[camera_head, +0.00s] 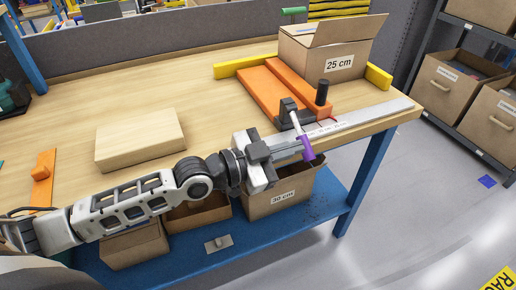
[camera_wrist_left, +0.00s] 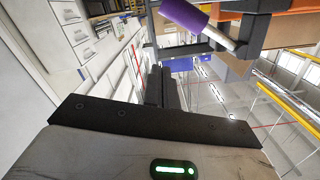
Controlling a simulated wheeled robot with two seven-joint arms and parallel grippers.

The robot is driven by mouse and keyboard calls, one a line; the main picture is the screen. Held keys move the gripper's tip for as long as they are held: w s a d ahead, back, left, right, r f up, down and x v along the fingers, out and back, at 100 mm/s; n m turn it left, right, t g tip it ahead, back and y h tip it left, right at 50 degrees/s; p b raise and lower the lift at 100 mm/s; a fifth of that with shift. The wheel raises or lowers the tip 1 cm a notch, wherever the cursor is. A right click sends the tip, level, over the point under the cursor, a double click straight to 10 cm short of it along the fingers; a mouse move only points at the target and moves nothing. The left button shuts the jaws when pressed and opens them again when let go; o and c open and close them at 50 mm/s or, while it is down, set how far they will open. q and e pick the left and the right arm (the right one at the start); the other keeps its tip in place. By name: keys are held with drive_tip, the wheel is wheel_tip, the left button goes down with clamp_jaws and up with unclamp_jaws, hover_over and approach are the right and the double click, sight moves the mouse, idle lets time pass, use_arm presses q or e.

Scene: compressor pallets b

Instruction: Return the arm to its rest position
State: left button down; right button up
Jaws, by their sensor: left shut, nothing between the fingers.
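My left arm (camera_head: 140,205) reaches in from the left, stretched along the front of the workbench. Its left gripper (camera_head: 298,150) is at the front edge of the bench, above the box marked 30 cm. The gripper's fingers (camera_wrist_left: 162,86) show in the left wrist view, closed together and with nothing between them. A lever with a purple handle (camera_head: 306,149) sits close by the fingertips; the purple handle also shows in the left wrist view (camera_wrist_left: 184,16). Whether the fingers touch it cannot be told. My right gripper is not in view.
The wooden bench top (camera_head: 220,95) holds a wooden block (camera_head: 140,140), orange bars (camera_head: 272,92), a metal ruler (camera_head: 375,113) and an open box marked 25 cm (camera_head: 335,68). A blue lower shelf (camera_head: 310,215) carries cardboard boxes beneath the arm. Shelving with boxes stands at the right.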

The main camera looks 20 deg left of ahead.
use_arm(q)
drive_tip(key=v, duration=0.7)
drive_tip(key=s+d+f+n+g+y, duration=0.1)
drive_tip(key=s+f+n+y, duration=0.3)
drive_tip(key=f, duration=0.6)
drive_tip(key=s+d+f+n+g+y, duration=0.1)
drive_tip(key=s+f+n+y, duration=0.3)
drive_tip(key=f, duration=0.5)
drive_tip(key=shift+s+d+f+n+g, duration=0.35)
drive_tip(key=shift+s+d+n, duration=0.4)
drive_tip(key=shift+s+n, duration=0.35)
